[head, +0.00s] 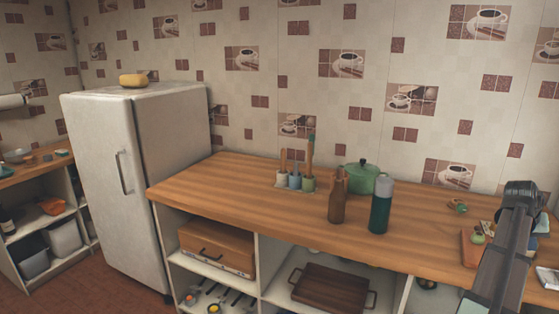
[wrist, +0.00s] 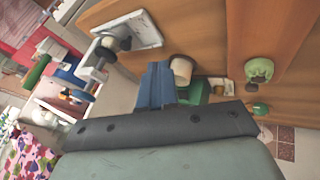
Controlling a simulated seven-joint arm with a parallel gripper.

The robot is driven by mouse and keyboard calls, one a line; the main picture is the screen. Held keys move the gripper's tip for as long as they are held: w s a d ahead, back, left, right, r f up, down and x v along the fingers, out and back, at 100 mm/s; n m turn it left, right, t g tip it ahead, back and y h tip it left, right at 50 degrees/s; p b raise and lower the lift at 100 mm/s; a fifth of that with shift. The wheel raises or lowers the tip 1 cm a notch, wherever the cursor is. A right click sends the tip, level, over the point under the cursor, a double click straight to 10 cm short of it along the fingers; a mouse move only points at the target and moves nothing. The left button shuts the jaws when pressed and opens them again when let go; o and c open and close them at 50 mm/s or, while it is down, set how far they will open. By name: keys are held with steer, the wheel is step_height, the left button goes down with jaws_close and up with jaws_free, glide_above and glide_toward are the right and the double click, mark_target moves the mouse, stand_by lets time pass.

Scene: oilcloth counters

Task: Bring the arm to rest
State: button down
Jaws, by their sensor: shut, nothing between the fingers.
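My gripper (wrist: 157,78) shows in the wrist view, its blue-grey fingers together in the middle with nothing visible between them. It is tilted in this view, and the wooden surface and several items lie beyond it. In the head view my arm rises at the right edge, over the right end of the wooden counter (head: 240,183). The gripper itself cannot be made out there.
On the counter stand a brown bottle (head: 337,202), a dark green bottle (head: 380,210), a green pot (head: 362,176) and utensil holders (head: 294,180). A white fridge (head: 140,190) stands left. The wrist view shows a green object (wrist: 260,70) and a white cup (wrist: 181,69).

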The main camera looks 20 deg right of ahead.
steer(key=w+a+f+t+y, duration=0.15)
steer(key=w+a+f, duration=0.35)
steer(key=a, duration=0.5)
steer(key=w+a+f+t+y, duration=0.15)
steer(key=w+a+f, duration=0.3)
steer(key=a, duration=0.55)
steer(key=w+a+f+n+g+y, duration=0.1)
steer(key=w+a+f+n+y, duration=0.2)
steer(key=a+f, duration=1)
steer(key=w+a+f+n+g+y, duration=0.15)
steer(key=w+a+f, duration=0.35)
steer(key=a+f, duration=0.8)
steer(key=s+a+f+n+g, duration=0.15)
steer(key=s+a+f, duration=0.25)
steer(key=a+f, duration=0.4)
steer(key=s+a+f+n+g, duration=0.1)
steer(key=s+a+f+n, duration=0.25)
steer(key=a+f, duration=0.5)
steer(key=s+a+f+n+g, duration=0.1)
steer(key=s+a+f, duration=0.3)
steer(key=s, duration=0.4)
steer(key=s+a+f+n+g, duration=0.1)
steer(key=s+a+f+g, duration=0.1)
steer(key=s+a+f, duration=0.3)
steer(key=s+a+h, duration=0.1)
steer(key=s, duration=0.3)
steer(key=shift+s, duration=0.2)
